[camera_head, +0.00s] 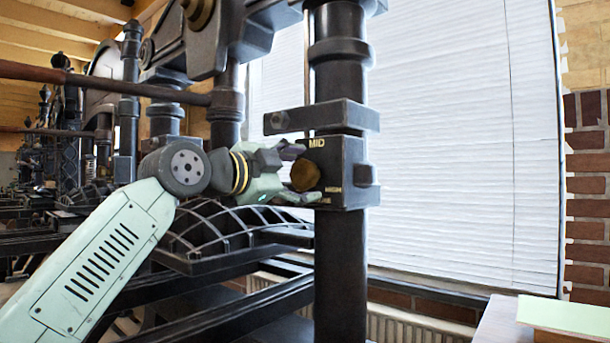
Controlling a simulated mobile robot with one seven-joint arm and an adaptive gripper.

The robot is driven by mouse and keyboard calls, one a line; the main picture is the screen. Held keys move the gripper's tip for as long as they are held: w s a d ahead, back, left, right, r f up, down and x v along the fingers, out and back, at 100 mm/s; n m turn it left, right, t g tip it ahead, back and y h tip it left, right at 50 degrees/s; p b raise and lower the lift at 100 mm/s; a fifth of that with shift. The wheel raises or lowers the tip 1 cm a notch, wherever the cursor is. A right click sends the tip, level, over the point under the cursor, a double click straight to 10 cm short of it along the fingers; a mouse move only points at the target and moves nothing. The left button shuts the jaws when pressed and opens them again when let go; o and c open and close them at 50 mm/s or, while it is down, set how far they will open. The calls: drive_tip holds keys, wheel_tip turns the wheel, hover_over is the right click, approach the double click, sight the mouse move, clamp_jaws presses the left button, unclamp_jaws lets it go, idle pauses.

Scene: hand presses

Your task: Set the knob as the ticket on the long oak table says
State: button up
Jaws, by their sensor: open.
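The knob (306,176) is a round brass-brown disc on the front of a black box (346,172) clamped to a dark column. The box carries yellow lettering: "MID" above the knob and "HIGH" at its lower right. A further word below is partly hidden by my gripper. My gripper (298,173) is open, with one finger above and one below the knob's left part. I cannot tell whether the fingers touch it. A pale green sheet (565,314), perhaps the ticket, lies at the lower right; no writing on it can be read.
The black column (341,270) rises beside my gripper. The press's ribbed dark frame (225,235) lies just below my wrist, and a long bar (120,88) crosses above it. A white blind (460,150) hangs behind. A pale table corner (500,322) is at lower right.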

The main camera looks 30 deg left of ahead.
drive_tip(key=s+a, duration=0.1)
drive_tip(key=s, duration=0.9)
drive_tip(key=shift+s+a, duration=0.2)
drive_tip(key=shift+a, duration=0.05)
